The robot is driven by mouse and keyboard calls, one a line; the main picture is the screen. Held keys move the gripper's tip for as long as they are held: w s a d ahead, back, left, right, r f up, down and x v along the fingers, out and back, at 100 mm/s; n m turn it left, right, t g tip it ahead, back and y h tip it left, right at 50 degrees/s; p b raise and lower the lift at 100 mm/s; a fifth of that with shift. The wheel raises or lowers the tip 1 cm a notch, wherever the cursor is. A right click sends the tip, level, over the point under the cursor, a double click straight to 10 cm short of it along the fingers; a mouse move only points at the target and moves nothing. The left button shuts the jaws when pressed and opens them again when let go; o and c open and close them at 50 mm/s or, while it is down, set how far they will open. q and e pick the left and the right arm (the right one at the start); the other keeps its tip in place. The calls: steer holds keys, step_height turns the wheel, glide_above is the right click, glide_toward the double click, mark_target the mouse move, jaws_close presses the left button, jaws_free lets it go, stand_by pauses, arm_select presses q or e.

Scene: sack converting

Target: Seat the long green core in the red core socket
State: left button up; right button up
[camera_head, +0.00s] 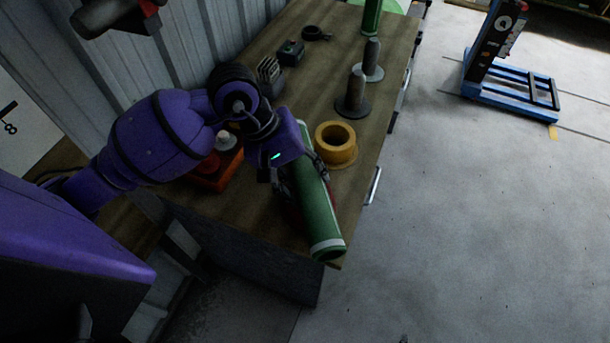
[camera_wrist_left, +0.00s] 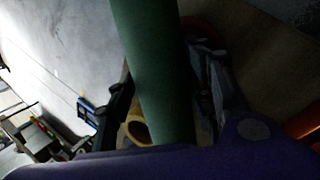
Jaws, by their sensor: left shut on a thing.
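My left gripper (camera_head: 306,178) is shut around the middle of the long green core (camera_head: 320,215), a tube with pale bands near its end. The core looks tilted or lying, with its near end by the table's front corner. In the left wrist view the green core (camera_wrist_left: 155,70) runs between the fingers. A red thing, perhaps the red core socket (camera_head: 296,217), shows only as a sliver beside the core and is mostly hidden by core and gripper. Whether the core touches it I cannot tell. My right gripper is not in view.
A yellow ring-shaped socket (camera_head: 336,146) stands right beside the core. Two dark spindles (camera_head: 354,95) stand farther back, with another green core (camera_head: 371,18) behind. An orange-red box (camera_head: 213,172) is partly behind my arm. The wooden table (camera_head: 225,218) ends close by. A corrugated wall (camera_head: 190,40) is at left.

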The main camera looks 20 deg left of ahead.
mark_target(303, 176)
arm_select(q)
steer(key=shift+f+b, duration=0.3)
steer(key=shift+f, duration=0.1)
steer(key=o, duration=1.6)
steer(key=shift+c, duration=0.2)
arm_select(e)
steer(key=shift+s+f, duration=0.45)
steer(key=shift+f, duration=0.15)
arm_select(q)
step_height(303, 176, up, 2)
steer(key=shift+a+r+p, duration=0.1)
steer(key=shift+a+p, duration=0.05)
steer(key=shift+p, duration=0.55)
steer(key=p+v, duration=0.1)
steer(key=v, duration=0.4)
steer(key=shift+a+r+p, duration=0.2)
steer(key=shift+a+p, duration=0.05)
steer(key=shift+p, duration=0.05)
steer(key=shift+s+a+r, duration=0.15)
steer(key=shift+r, duration=0.25)
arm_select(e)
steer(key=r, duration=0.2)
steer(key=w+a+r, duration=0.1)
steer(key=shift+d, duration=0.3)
